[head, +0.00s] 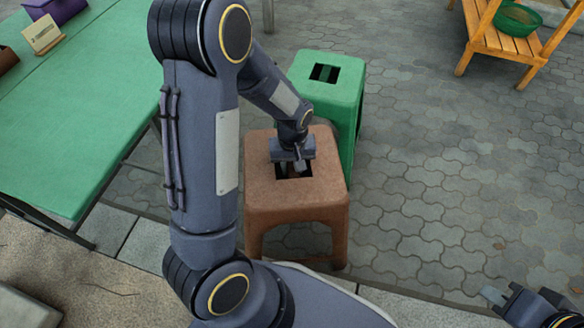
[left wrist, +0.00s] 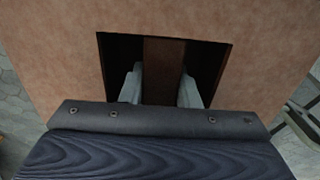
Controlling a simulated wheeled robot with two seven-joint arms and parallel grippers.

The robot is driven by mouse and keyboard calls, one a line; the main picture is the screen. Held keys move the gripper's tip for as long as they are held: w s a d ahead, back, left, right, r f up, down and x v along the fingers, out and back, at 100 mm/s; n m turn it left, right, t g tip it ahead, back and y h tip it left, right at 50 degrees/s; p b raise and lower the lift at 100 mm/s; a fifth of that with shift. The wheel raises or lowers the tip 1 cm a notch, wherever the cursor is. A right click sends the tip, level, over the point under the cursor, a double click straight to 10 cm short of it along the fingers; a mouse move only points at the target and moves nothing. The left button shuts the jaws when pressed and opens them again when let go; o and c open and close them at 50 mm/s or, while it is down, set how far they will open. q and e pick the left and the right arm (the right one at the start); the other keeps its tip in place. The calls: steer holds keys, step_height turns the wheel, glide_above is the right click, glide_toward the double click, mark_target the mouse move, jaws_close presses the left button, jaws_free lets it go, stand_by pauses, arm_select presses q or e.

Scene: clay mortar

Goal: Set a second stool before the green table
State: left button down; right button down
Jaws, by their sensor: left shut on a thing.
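A brown stool (head: 262,205) stands upright in the middle of the head view, with a square opening in its seat. My left gripper (head: 293,168) reaches down into that opening. In the left wrist view its two pale fingers (left wrist: 160,90) are on either side of the brown bar across the stool's (left wrist: 62,55) opening, shut on it. A green stool (head: 335,85) stands just behind the brown one, partly hidden by it and my arm. The green table (head: 90,110) is at the left. My right gripper (head: 503,297) is at the lower right, apart from everything.
A purple box (head: 58,8) and a small sign (head: 43,34) stand on the table's far end. A wooden rack (head: 500,40) with a green basket (head: 516,18) stands at the upper right. The grey paving (head: 440,170) right of the stools is clear.

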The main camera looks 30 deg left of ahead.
arm_select(q)
steer(key=shift+f, duration=0.55)
arm_select(e)
steer(key=shift+f, duration=0.5)
steer(key=shift+f, duration=0.1)
arm_select(q)
steer(key=c, duration=1.5)
jaws_free()
steer(key=shift+f, duration=0.2)
steer(key=shift+c, duration=0.2)
steer(key=o, duration=0.5)
steer(key=shift+c, duration=0.2)
